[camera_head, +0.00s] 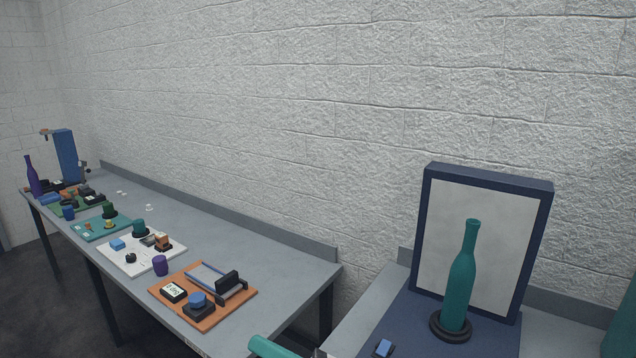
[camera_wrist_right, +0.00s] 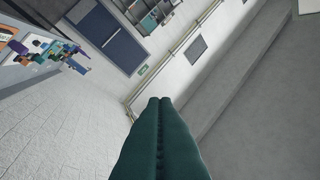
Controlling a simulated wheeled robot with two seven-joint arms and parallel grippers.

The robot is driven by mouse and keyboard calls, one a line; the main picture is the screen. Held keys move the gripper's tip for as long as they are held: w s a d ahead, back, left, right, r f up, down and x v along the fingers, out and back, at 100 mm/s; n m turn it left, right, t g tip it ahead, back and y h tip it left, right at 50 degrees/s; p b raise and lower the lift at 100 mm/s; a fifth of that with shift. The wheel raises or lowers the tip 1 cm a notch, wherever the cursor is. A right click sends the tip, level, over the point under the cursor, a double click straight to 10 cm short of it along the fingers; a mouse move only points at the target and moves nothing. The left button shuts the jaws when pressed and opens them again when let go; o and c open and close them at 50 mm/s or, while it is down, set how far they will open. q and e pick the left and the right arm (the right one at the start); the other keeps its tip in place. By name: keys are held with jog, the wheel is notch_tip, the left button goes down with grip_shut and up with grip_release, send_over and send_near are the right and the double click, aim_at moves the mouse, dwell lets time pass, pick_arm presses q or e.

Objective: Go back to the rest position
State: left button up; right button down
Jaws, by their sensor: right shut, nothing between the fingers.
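My right gripper (camera_wrist_right: 160,102) shows in the right wrist view, with its two long dark green fingers pressed together. It is shut and empty, and nothing touches the fingertips. Behind the fingertips are the wall and the floor, well away from them. In the head view only green pieces show at the bottom edge and the right edge, and I cannot make out fingertips there. My left gripper cannot be made out in either view.
A teal bottle (camera_head: 461,285) stands upright on a dark round base (camera_head: 436,328) before a blue-framed panel (camera_head: 538,215). A long grey table (camera_head: 285,258) on the left carries several boards with small items. A purple bottle (camera_head: 33,178) stands at its far end. A grey wall runs behind.

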jog(key=w+d+f+m+t+h, duration=0.25)
jog(key=d+m+t+h, duration=0.45)
jog(key=m, duration=0.5)
jog(key=w+d+f+m+t+h, duration=0.25)
jog(key=d+m+t+h, duration=0.35)
jog(key=m, duration=0.6)
jog(key=s+d+f+m+g+h, duration=0.2)
jog(key=d+f+m+g+h, duration=0.2)
jog(key=d+f+m+h, duration=0.4)
jog(key=s+d+f+m+g, duration=0.35)
jog(key=s+f+g, duration=0.25)
jog(key=s+f, duration=0.3)
jog(key=s+d+f+m+g, duration=0.3)
jog(key=s+f+m+g, duration=0.3)
jog(key=s, duration=0.5)
notch_tip(320, 180, down, 28)
jog(key=s+n+g, duration=0.1)
jog(key=s+n, duration=0.1)
jog(key=s, duration=0.1)
jog(key=s+d+f+g, duration=0.1)
jog(key=s+d+f, duration=0.1)
jog(key=s+f, duration=1.3)
jog(key=shift+s+d, duration=0.2)
jog(key=shift+s, duration=0.15)
